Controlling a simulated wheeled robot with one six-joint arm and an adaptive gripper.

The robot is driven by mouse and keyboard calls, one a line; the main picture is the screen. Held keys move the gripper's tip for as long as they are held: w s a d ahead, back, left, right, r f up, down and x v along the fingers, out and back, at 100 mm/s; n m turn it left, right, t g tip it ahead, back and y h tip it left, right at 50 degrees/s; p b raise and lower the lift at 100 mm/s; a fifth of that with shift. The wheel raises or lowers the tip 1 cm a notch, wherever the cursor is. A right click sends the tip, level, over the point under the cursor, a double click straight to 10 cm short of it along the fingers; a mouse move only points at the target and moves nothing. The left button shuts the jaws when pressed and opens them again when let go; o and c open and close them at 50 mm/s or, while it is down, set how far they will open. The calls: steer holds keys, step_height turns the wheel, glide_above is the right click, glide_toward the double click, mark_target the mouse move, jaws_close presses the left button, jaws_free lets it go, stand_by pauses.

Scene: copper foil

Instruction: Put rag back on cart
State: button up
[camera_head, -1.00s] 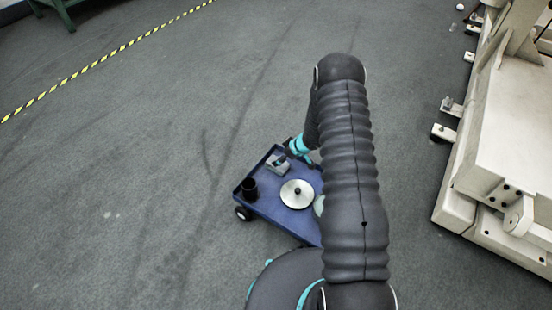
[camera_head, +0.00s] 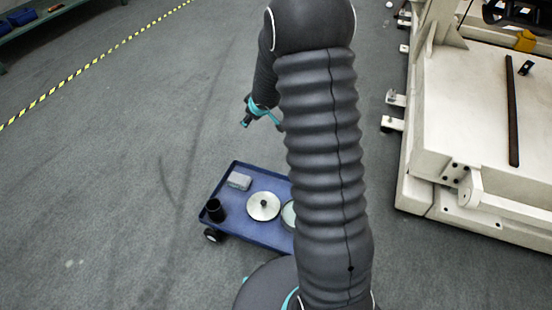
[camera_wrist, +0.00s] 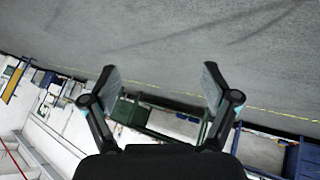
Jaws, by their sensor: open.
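A blue cart (camera_head: 246,231) stands on the floor below my arm. A small grey folded thing, which looks like the rag (camera_head: 239,181), lies flat on its tray near the far left corner. My gripper (camera_head: 254,117) is above and beyond the cart's far edge, apart from the rag. In the wrist view my gripper (camera_wrist: 161,82) has its two fingers spread wide with nothing between them. My arm hides the right part of the cart.
The cart also holds a black cup (camera_head: 215,210), a silver disc with a dark knob (camera_head: 263,206) and another round thing (camera_head: 289,214) partly hidden by my arm. A large beige machine (camera_head: 450,130) stands at right. The floor at left is clear up to a yellow-black line (camera_head: 95,63).

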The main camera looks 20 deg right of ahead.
steer(key=s+r+m+h, duration=0.3)
steer(key=s+r+m, duration=0.1)
steer(key=s+r, duration=1.35)
steer(key=s+a+r+y, duration=0.1)
steer(key=s+a, duration=0.2)
steer(key=s, duration=0.4)
steer(key=s+a+r+m+g+y, duration=0.1)
steer(key=s+a+r, duration=0.1)
steer(key=s, duration=0.5)
steer(key=s+a+r+m+g+y, duration=0.1)
steer(key=s+a, duration=0.3)
steer(key=s, duration=0.3)
steer(key=shift+r, duration=0.25)
